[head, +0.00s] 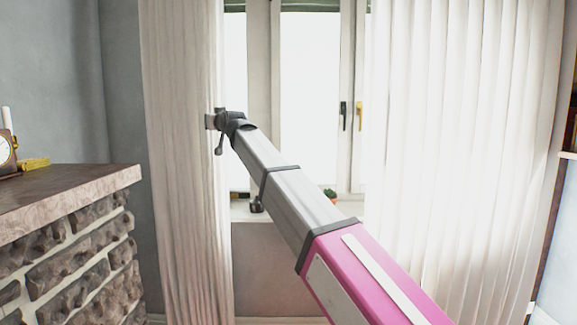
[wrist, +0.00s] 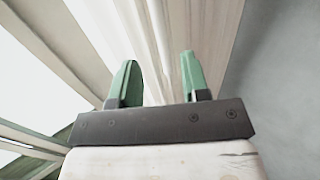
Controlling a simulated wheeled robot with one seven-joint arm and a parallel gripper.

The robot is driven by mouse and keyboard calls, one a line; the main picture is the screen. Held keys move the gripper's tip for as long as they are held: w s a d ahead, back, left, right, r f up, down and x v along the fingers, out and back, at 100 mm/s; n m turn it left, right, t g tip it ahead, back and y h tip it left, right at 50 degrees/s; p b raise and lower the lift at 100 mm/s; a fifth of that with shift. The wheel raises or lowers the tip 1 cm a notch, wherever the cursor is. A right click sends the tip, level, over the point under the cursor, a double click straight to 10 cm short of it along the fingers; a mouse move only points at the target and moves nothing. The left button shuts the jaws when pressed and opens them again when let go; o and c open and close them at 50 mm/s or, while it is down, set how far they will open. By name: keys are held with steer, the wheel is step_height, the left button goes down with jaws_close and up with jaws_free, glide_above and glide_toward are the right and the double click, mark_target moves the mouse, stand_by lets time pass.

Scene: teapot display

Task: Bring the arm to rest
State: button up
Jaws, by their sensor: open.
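My arm (head: 290,200) reaches out from the lower right of the head view toward the window. It is stretched nearly straight, with its dark wrist end in front of the left curtain's edge. In the wrist view my gripper (wrist: 159,60) shows two green fingers standing well apart. Nothing is between them, and pale curtain folds lie behind. In the head view the fingers cannot be made out clearly.
The left curtain (head: 180,170) hangs close to the arm's end. The right curtain (head: 465,130) hangs beside the window (head: 308,100). Small dark items are by the sill (head: 245,211). A stone fireplace with a mantel (head: 70,198) is at left, a clock (head: 5,150) on it.

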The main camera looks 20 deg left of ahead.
steer(key=w+d+f+m+h, duration=0.1)
steer(key=w+d+f+h, duration=0.15)
steer(key=d+f, duration=0.35)
steer(key=w+d+f+h, duration=0.1)
steer(key=w+d+f, duration=0.3)
steer(key=f, duration=0.4)
steer(key=w+d+f+m+h, duration=0.1)
steer(key=w+d+f+h, duration=0.15)
steer(key=d+f, duration=0.35)
steer(key=w+d+f+m+g+h, duration=0.3)
steer(key=d+f, duration=1.5)
steer(key=f, duration=0.3)
steer(key=s+d+f+m+g+h, duration=0.1)
steer(key=s+d+f+g+h, duration=0.15)
steer(key=d+f, duration=0.95)
steer(key=s+d+f+m+g, duration=0.1)
steer(key=s+d+f+g, duration=0.1)
steer(key=s+d+f, duration=0.3)
steer(key=s+d+f+m+g+h, duration=0.1)
steer(key=s+d+f+g, duration=0.1)
steer(key=s+d+f, duration=0.4)
steer(key=s+d+f+m+g+h, duration=0.1)
steer(key=s+d+f, duration=0.5)
steer(key=d, duration=0.9)
steer(key=s+m+g, duration=0.1)
steer(key=s, duration=0.2)
steer(key=shift+s+f, duration=0.25)
steer(key=shift+s, duration=0.15)
